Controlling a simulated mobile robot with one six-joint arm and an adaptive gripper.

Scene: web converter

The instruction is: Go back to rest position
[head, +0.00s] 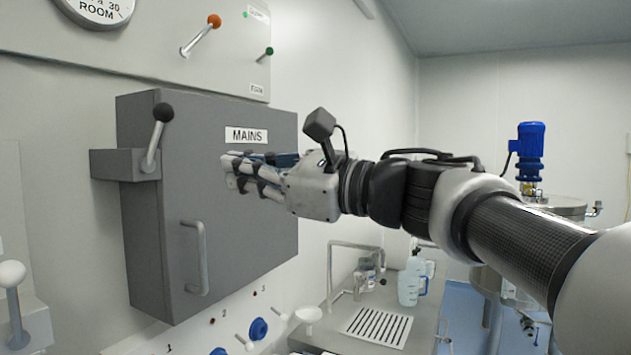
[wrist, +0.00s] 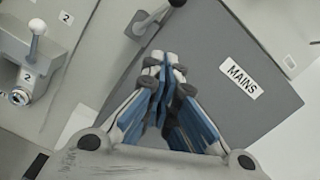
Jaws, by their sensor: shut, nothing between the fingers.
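My gripper (head: 230,172) is in front of the grey MAINS box (head: 150,240) in the head view, just below and left of its label. In the wrist view my gripper (wrist: 165,62) has its fingers together at the tips, with nothing between them. The MAINS box also fills much of the wrist view (wrist: 225,60). I cannot tell whether the fingertips touch the box door. My arm reaches in from the right of the head view.
The box has a black-knobbed lever (head: 160,125) and a handle (head: 197,258). Levers with orange (head: 205,33) and green (head: 266,53) knobs are above. A counter (head: 400,320) with a jug (head: 409,286) lies below right. A blue-motored vessel (head: 529,150) stands behind my arm.

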